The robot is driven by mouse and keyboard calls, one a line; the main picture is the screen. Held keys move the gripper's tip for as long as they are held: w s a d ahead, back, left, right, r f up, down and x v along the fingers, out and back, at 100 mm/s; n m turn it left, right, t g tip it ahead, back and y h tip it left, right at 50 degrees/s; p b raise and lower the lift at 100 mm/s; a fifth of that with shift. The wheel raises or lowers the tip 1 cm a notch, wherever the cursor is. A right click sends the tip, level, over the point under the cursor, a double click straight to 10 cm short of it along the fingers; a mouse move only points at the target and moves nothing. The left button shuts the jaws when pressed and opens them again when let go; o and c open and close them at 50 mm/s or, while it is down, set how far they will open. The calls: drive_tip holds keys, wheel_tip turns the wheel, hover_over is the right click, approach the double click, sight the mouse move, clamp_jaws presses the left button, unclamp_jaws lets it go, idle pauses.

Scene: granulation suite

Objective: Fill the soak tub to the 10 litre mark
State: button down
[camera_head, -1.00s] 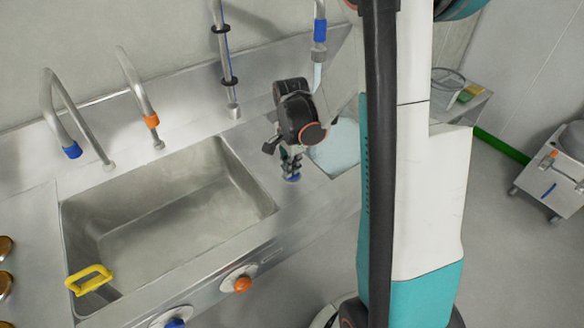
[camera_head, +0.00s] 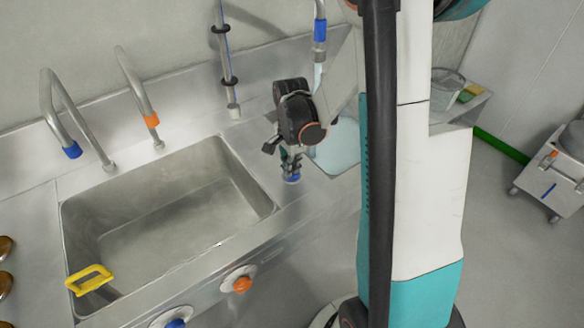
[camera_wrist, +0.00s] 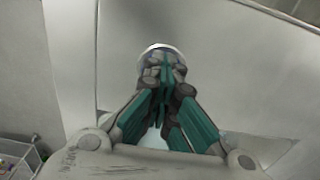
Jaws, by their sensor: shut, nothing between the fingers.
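My gripper (camera_head: 291,174) is shut and points down at a small round blue button or knob (camera_head: 292,180) on the steel counter, right of the big sink. The fingertips look to be at or on it; contact is hard to tell. In the wrist view the shut fingers (camera_wrist: 162,62) cover most of this round, pale-rimmed piece (camera_wrist: 146,49). A spout with a blue band (camera_head: 320,30) has a pale stream of water below it. Behind my gripper lies pale blue water (camera_head: 340,148), seemingly in the soak tub. My arm hides much of it, and no litre marks are readable.
The steel sink (camera_head: 165,215) at left is empty, with a yellow handle-shaped item (camera_head: 89,280) at its front left corner. Taps with blue (camera_head: 72,150) and orange (camera_head: 151,119) bands stand behind it. Orange (camera_head: 242,284) and blue (camera_head: 175,323) knobs sit on the front panel.

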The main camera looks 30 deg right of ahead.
drive_tip(key=shift+s+f, duration=0.1)
drive_tip(key=shift+f, duration=0.4)
drive_tip(key=shift+r+p, duration=0.45)
wheel_tip(320, 180, up, 14)
drive_tip(key=p, duration=0.6)
